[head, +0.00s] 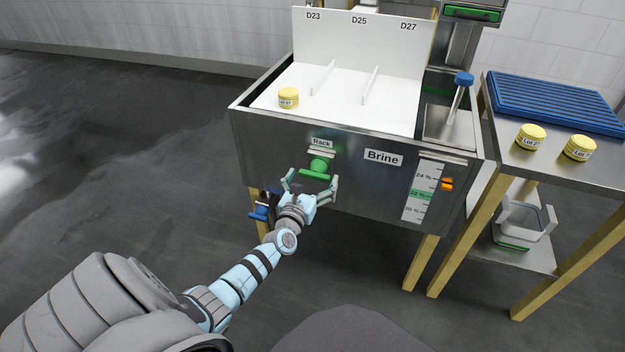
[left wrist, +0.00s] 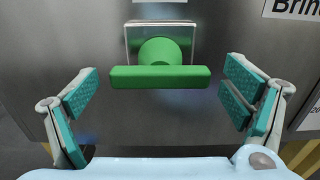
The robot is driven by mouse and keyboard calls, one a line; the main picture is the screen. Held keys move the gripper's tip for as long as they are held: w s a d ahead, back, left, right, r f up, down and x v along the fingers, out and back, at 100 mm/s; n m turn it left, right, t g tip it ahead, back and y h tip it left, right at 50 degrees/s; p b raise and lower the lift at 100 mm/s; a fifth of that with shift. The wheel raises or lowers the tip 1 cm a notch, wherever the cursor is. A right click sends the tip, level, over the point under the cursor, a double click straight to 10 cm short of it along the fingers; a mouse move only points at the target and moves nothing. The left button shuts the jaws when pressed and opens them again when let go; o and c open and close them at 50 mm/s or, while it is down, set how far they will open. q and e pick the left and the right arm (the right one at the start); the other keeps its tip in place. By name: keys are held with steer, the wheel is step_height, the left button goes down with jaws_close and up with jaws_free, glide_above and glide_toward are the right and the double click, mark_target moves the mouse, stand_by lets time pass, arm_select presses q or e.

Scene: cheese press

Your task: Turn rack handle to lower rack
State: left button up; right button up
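The green rack handle (head: 318,168) is on the front of the steel brine tank (head: 262,151), under the "Rack" label (head: 321,143). In the left wrist view the handle (left wrist: 160,77) is a horizontal bar on a round green hub, with a square metal plate behind it. My left gripper (head: 312,184) is open in front of the handle. In the left wrist view its teal-padded fingers (left wrist: 160,105) stand wide apart on either side of the bar, not touching it. The white rack (head: 345,92) sits in the tank with a yellow cheese (head: 288,98) on it. My right gripper is not in view.
A blue valve (head: 260,212) is low at the tank's left. The brine gauge (head: 420,192) with an orange marker is at the right. A side table holds yellow lots (head: 531,137) and a blue grate (head: 555,100). The floor at left is clear.

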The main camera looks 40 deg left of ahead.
arm_select(q)
steer(key=c, duration=1)
steer(key=shift+o, duration=0.2)
